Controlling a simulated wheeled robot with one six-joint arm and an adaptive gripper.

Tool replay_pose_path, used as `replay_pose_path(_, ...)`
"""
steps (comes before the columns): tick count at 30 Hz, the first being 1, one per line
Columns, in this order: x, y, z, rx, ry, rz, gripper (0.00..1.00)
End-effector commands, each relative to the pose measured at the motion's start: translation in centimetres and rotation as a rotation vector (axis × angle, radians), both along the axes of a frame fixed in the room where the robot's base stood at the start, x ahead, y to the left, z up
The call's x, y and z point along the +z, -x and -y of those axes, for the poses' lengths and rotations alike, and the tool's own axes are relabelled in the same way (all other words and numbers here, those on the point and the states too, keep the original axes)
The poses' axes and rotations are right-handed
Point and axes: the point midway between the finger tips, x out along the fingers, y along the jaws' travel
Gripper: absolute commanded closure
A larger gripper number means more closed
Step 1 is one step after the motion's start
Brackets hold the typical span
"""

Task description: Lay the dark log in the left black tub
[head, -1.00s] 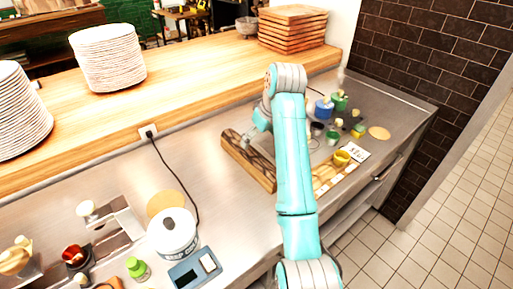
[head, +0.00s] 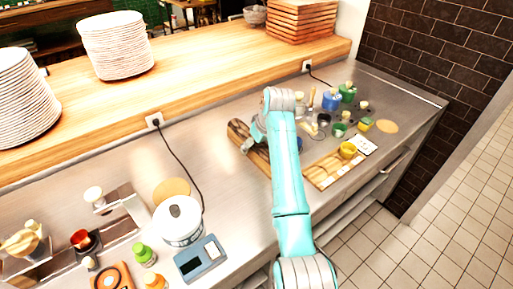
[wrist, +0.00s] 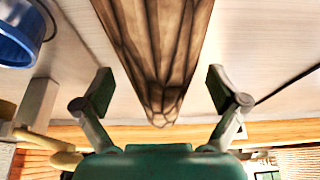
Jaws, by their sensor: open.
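The dark log (head: 236,131) lies on the steel counter, partly hidden behind my arm in the head view. In the wrist view the log (wrist: 155,45) runs down from the top edge, and its end lies between my open fingers. My gripper (head: 250,142) is at the log in the head view, and the wrist view shows it (wrist: 158,90) with a gap on each side of the log. A small black tub (head: 323,119) stands right of my arm among coloured tubs. I cannot clearly tell a second black tub.
A blue tub (head: 331,101), a green tub (head: 347,92) and a yellow bowl (head: 348,150) crowd the right of the counter. A wooden board (head: 325,172) lies by the front edge. A white pot (head: 178,222) and a scale (head: 201,259) stand left. A raised wooden shelf (head: 190,75) runs behind.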

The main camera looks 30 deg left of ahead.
Motion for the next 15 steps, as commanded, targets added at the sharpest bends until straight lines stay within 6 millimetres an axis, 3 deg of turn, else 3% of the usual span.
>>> replay_pose_path(9,-0.49,-0.09,-0.21,0.001,0.0,0.0,0.04)
replay_pose_path(15,-0.47,-0.09,-0.2,0.001,0.0,0.0,0.54)
